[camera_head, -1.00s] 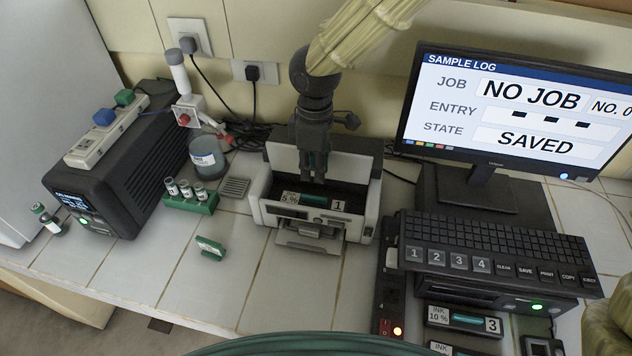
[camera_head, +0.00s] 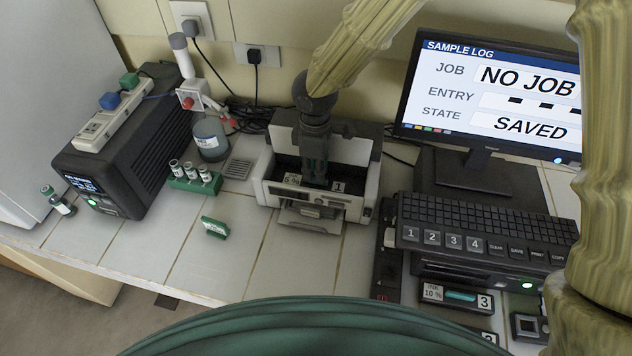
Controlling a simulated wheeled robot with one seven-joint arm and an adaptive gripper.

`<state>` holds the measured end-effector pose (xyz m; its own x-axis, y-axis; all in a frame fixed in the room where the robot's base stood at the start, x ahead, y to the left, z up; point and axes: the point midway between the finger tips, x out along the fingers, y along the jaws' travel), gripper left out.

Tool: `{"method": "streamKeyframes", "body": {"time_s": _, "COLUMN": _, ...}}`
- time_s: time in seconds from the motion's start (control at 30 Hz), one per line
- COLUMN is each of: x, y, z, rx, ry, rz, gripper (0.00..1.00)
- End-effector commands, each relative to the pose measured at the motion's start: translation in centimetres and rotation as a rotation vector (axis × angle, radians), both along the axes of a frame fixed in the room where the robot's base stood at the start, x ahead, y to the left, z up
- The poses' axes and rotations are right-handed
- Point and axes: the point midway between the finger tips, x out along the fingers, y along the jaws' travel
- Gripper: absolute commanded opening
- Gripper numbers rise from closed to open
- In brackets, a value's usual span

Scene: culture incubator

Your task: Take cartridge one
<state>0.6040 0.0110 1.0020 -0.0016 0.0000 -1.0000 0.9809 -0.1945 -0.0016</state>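Cartridge one (camera_head: 339,187) is a dark cartridge with white labels, one reading "5 %" and one reading "1". It lies inside the open white and dark printer (camera_head: 360,200), near the front of its bay. My gripper (camera_head: 316,183) points straight down into the bay, its fingertips at the middle of the cartridge. The gripper hides the cartridge's teal strip. I cannot tell whether the fingers are closed on it or only around it.
The printer's raised lid (camera_head: 350,148) stands behind my gripper. A keyboard (camera_head: 480,225) and a monitor (camera_head: 490,95) are at the right, with cartridge three (camera_head: 455,296) below the keyboard. A green vial rack (camera_head: 193,181) and a small green card holder (camera_head: 214,228) stand left. The front-left counter is mostly clear.

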Motion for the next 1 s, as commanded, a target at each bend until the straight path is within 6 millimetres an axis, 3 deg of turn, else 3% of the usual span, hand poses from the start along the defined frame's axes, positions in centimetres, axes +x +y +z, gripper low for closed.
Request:
{"method": "streamKeyframes", "body": {"time_s": 0.2, "x": -0.1, "y": 0.0, "z": -2.0, "rx": -0.001, "ry": 0.001, "rz": -0.001, "gripper": 0.2}}
{"method": "streamKeyframes", "body": {"time_s": 0.53, "x": 0.0, "y": 0.0, "z": -2.6, "rx": 0.0, "ry": -0.001, "rz": 0.0, "gripper": 0.2}}
{"method": "streamKeyframes", "body": {"time_s": 0.57, "x": 0.0, "y": 0.0, "z": -2.6, "rx": 0.0, "ry": -0.001, "rz": 0.0, "gripper": 0.18}}
{"method": "streamKeyframes", "body": {"time_s": 0.67, "x": 0.0, "y": 0.0, "z": -2.6, "rx": 0.0, "ry": -0.001, "rz": 0.0, "gripper": 0.0}}
{"method": "streamKeyframes", "body": {"time_s": 1.0, "x": 0.0, "y": 0.0, "z": -2.5, "rx": 0.001, "ry": -0.002, "rz": 0.0, "gripper": 0.0}}
